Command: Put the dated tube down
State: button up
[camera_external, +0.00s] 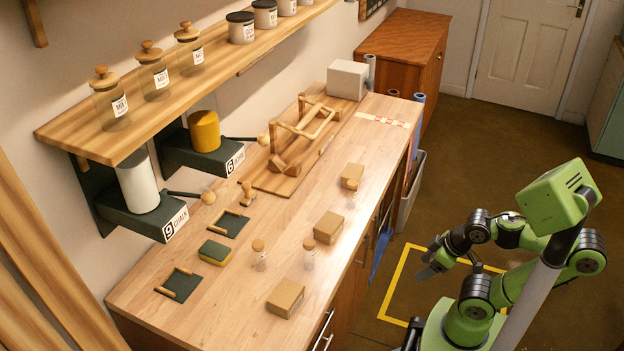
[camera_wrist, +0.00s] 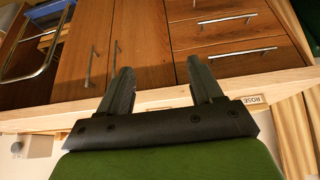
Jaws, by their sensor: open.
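Two small clear tubes with tan stoppers stand upright on the wooden worktop, a left tube (camera_external: 259,256) and a right tube (camera_external: 309,256). Pale labels seem to show on them, but I cannot read a date on either. My gripper (camera_external: 432,266) is off the right side of the worktop, in the air before the cabinet front and apart from both tubes. In the wrist view my gripper (camera_wrist: 158,70) has its two fingers wide apart with nothing between them. No tube shows in the wrist view.
Cardboard boxes lie near the worktop's front edge, one box (camera_external: 285,297) close to the tubes and another box (camera_external: 328,227) behind. Dark trays (camera_external: 228,224) and a green-topped block (camera_external: 215,252) lie to the left. Drawers (camera_wrist: 225,30) face my gripper. Bare worktop (camera_external: 225,315) lies at the near end.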

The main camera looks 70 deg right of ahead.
dwell(0.3)
jog(key=n+t+y+p, duration=0.3)
jog(key=n+y+p, duration=0.2)
jog(key=p, duration=0.8)
send_near(349, 186)
jog(key=s+a+f, duration=0.4)
jog(key=s+d+r+t+y+p, duration=0.1)
jog(key=s+d+r+t, duration=0.2)
jog(key=d, duration=0.5)
jog(key=x, duration=0.5)
jog(key=b+x, duration=0.1)
jog(key=x, duration=1.1)
jog(key=shift+w+r+b, duration=0.25)
jog(key=shift+w+b, duration=0.05)
jog(key=shift+w, duration=0.1)
jog(key=shift+d+t, duration=0.1)
jog(key=shift+t, duration=0.2)
